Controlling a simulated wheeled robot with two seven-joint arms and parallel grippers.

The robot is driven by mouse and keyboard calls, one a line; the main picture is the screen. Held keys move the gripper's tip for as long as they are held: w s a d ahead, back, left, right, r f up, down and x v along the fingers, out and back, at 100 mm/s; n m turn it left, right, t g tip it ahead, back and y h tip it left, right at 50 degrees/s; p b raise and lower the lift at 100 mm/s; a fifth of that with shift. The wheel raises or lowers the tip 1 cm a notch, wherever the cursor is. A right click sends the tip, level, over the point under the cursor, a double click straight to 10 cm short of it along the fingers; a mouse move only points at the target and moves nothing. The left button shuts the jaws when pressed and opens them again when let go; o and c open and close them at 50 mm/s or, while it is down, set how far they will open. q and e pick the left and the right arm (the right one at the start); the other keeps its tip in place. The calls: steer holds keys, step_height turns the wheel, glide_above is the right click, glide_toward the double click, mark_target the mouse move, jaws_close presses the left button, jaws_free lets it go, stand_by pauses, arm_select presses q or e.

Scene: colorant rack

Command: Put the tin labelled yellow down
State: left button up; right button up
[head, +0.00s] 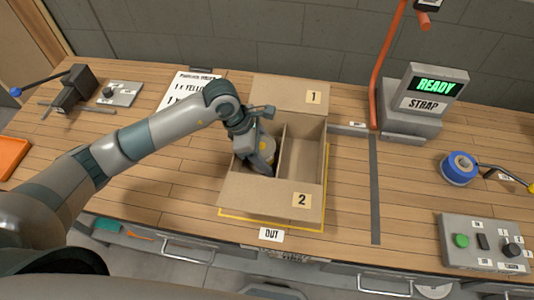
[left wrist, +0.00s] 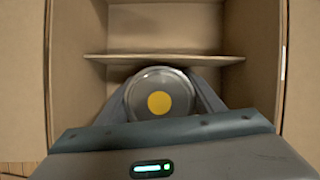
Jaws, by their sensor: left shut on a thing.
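The tin labelled yellow (left wrist: 159,102) shows in the left wrist view as a round grey lid with a yellow dot. It is between the fingers of my left gripper (left wrist: 165,100), which is shut on it. In the head view my left gripper (head: 262,158) reaches down into the left compartment of an open cardboard box (head: 260,197), and the tin (head: 270,148) shows partly behind it. The tin is beside the cardboard divider (left wrist: 165,58). Whether its base touches the box floor is hidden. My right gripper is not in view.
The box's right compartment (head: 303,160) looks empty. Flaps marked 1 (head: 285,92) and 2 (head: 255,195) are open. A paper sheet (head: 185,90) lies behind my left arm. A READY strap machine (head: 415,110), a blue tape roll (head: 459,168) and a button panel (head: 484,243) stand right.

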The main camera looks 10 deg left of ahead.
arm_select(q)
steer(key=o, duration=1.3)
steer(key=shift+r, duration=0.15)
steer(key=shift+a, duration=0.1)
steer(key=shift+a+r, duration=0.15)
steer(key=shift+r, duration=0.25)
steer(key=b+v, duration=0.4)
steer(key=v, duration=0.6)
steer(key=shift+r, duration=0.1)
steer(key=shift+a+r, duration=0.15)
steer(key=shift+r, duration=0.25)
